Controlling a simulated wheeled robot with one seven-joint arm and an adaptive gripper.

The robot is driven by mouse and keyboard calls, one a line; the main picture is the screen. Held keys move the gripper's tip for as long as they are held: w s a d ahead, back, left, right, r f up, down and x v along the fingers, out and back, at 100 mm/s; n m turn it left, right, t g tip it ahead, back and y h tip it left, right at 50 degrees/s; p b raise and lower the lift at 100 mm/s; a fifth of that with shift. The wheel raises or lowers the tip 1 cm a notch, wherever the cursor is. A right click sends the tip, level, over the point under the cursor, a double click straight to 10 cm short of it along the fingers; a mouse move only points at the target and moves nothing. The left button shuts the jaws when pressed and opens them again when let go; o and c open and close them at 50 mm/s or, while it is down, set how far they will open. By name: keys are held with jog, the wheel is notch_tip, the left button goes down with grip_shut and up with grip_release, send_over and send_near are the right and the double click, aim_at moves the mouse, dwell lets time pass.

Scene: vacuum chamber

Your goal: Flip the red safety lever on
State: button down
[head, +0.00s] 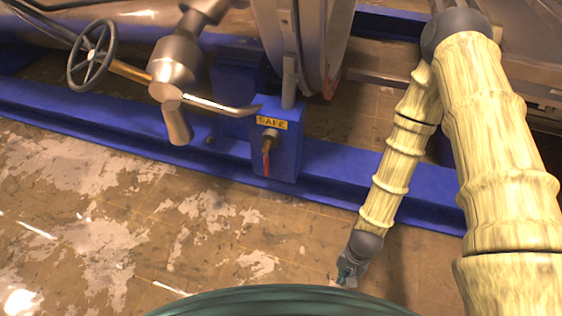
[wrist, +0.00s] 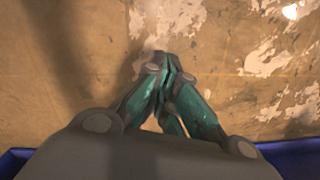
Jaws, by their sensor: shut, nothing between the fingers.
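The red safety lever (head: 266,160) hangs downward from a brass-coloured valve fitting (head: 269,138) on the front of a blue block (head: 284,158). A yellow "SAFE" label (head: 272,123) sits just above it. My gripper (head: 345,277) is low over the floor, to the right of the lever and below it in the head view, well apart from it. In the wrist view my gripper's green fingers (wrist: 164,62) are together with nothing between them, pointing at bare floor. The lever does not show in the wrist view.
A handwheel (head: 92,55) and a metal handle (head: 215,105) stand to the upper left. The worn brown floor (head: 130,220) in front is clear. A blue edge (wrist: 295,163) shows in the wrist view.

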aim_at(267, 166)
jog(key=w+a+r+m+y+p, duration=0.2)
jog(key=w+r+m, duration=0.2)
jog(key=w+r, duration=0.3)
jog(key=w+a+r+m+t+y+p, duration=0.1)
jog(key=w+a+r+m+y+p, duration=0.1)
jog(key=w+r, duration=0.6)
jog(key=w+a+r+m+t+y+p, duration=0.1)
jog(key=w+a+r+m+y, duration=0.3)
jog(key=w, duration=1)
notch_tip(267, 166, up, 4)
jog(key=m+p, duration=0.1)
jog(key=m, duration=0.1)
jog(key=shift+w+m, duration=0.4)
jog(key=shift+a+f, duration=0.15)
jog(key=shift+f, duration=0.05)
jog(key=a+r+b+x, duration=0.2)
jog(key=b+x, duration=0.2)
jog(key=x, duration=0.8)
jog(key=shift+a+f, duration=0.2)
jog(key=shift+f, duration=0.05)
jog(key=shift+w, duration=0.15)
